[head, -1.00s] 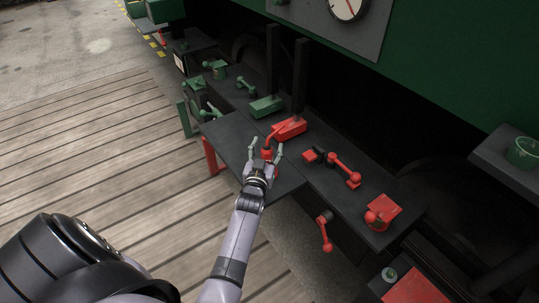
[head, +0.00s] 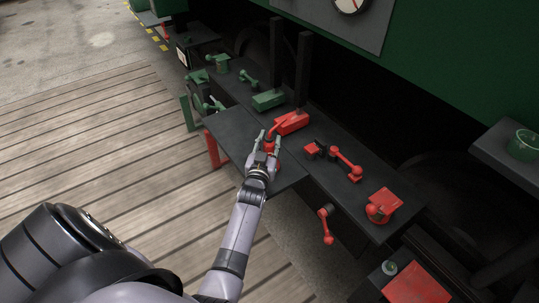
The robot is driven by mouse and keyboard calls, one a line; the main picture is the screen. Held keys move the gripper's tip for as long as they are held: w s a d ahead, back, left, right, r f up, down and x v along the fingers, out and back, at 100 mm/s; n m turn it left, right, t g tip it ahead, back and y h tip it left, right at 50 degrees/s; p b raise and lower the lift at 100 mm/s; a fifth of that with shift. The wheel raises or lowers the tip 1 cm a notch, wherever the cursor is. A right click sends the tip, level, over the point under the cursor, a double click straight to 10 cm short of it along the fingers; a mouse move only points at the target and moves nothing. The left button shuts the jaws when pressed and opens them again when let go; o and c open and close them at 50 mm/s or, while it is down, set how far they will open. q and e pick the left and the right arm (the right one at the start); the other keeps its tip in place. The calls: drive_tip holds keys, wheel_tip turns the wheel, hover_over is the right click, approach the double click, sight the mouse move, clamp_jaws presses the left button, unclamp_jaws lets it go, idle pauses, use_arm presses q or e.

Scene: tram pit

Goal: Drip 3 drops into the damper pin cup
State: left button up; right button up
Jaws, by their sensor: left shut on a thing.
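My left gripper (head: 268,143) is shut on a small red oil can (head: 270,149) with a thin spout. The can stands on or just above the dark bench plate (head: 228,135), and the fingers hide much of it. The spout reaches toward a red block (head: 291,123) at the foot of a dark post. A red cup with a square red lid plate (head: 380,206) is at the right end of the bench. A green cup (head: 522,145) stands on a ledge at the far right. I cannot tell which cup is the damper pin cup. My right gripper is not in view.
A red jointed lever (head: 346,164) lies on the bench between the can and the red cup. Another red lever (head: 325,226) hangs at the front edge. Green fittings (head: 268,100) are farther back, and two dark posts (head: 302,70) rise there. The wooden deck (head: 110,170) is clear.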

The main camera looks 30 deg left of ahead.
use_arm(q)
drive_tip(key=shift+r, duration=0.3)
clamp_jaws()
wheel_tip(320, 180, up, 20)
drive_tip(key=p, duration=0.1)
drive_tip(key=shift+f, duration=0.15)
